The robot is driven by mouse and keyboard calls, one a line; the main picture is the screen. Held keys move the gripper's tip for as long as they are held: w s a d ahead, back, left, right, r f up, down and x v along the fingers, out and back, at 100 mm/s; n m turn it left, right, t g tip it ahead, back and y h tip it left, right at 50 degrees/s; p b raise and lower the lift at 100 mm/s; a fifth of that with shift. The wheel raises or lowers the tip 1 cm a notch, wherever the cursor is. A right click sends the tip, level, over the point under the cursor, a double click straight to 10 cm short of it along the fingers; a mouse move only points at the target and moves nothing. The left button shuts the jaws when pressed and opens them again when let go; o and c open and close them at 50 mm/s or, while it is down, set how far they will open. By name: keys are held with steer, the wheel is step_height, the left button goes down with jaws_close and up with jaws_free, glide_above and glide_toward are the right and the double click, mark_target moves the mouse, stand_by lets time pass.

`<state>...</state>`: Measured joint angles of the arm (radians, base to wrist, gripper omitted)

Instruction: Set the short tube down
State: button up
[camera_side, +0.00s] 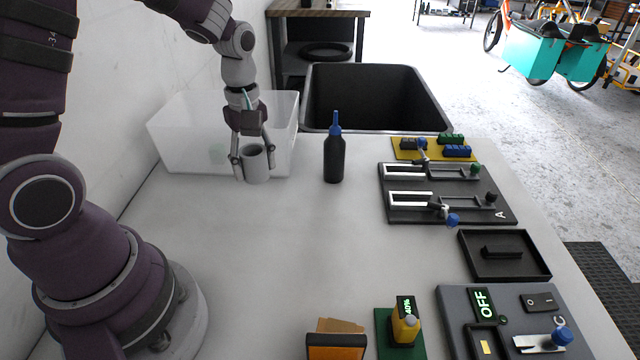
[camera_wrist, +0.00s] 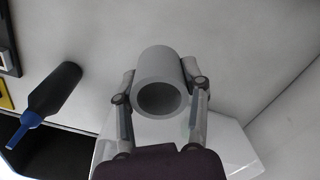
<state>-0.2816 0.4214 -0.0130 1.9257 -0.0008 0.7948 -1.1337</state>
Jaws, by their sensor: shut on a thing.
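The short tube (camera_side: 257,165) is grey, hollow and upright, in front of the clear bin at the back left of the table. My gripper (camera_side: 254,169) is shut on the tube, with one finger on each side of it. In the wrist view the tube (camera_wrist: 160,65) sits between the two fingers of my gripper (camera_wrist: 161,92), its open end facing the camera. The tube's lower end is at or very near the table top; I cannot tell whether it touches.
A clear plastic bin (camera_side: 180,135) stands just behind the tube. A dark bottle with a blue tip (camera_side: 334,158) stands to its right. A black bin (camera_side: 425,100) is at the back. Black panels with sliders (camera_side: 400,212) lie at right. The table's middle is clear.

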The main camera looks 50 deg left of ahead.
steer(key=d, duration=0.2)
steer(key=s+d+f, duration=0.1)
steer(key=d, duration=0.2)
steer(key=s+d+f, duration=0.1)
steer(key=d, duration=0.2)
steer(key=shift+d, duration=0.15)
steer(key=s+d, duration=0.1)
steer(key=d, duration=0.1)
steer(key=s+d+f, duration=0.1)
steer(key=s+d, duration=0.3)
steer(key=shift+d+f, duration=0.15)
steer(key=shift+f, duration=0.15)
steer(key=shift+d+f, duration=0.1)
steer(key=shift+d, duration=0.25)
glide_above(386, 271)
steer(key=shift+s+f, duration=0.2)
steer(key=shift+f, duration=0.55)
steer(key=shift+w+f, duration=0.2)
steer(key=shift+f, duration=1.5)
steer(key=shift+f, duration=0.1)
steer(key=o, duration=1.2)
